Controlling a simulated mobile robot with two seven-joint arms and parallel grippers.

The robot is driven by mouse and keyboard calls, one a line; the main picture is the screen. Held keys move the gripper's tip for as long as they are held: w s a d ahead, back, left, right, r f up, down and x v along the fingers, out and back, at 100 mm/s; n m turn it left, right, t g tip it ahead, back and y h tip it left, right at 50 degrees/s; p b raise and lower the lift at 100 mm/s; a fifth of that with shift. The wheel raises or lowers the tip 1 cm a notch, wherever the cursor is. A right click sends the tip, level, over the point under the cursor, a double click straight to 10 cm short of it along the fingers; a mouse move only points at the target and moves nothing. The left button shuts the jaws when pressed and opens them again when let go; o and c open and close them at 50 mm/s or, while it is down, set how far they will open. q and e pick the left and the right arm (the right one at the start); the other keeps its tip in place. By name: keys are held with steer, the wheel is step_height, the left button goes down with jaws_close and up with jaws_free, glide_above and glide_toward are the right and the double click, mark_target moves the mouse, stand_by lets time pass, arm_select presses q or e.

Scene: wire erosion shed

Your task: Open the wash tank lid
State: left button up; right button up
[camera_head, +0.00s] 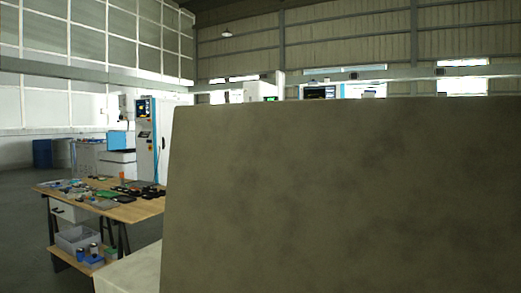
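A large flat grey-brown panel (345,200) stands upright close in front of me and fills the middle and right of the head view. I cannot tell for certain whether it is the wash tank lid. No handle or hinge shows on it. A pale surface (130,273) shows low down at its left edge. Neither of my grippers is in view.
A wooden workbench (133,211) with many small parts stands at the left, with bins (78,238) below. Grey floor (22,225) is free at the far left. The panel hides the right side.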

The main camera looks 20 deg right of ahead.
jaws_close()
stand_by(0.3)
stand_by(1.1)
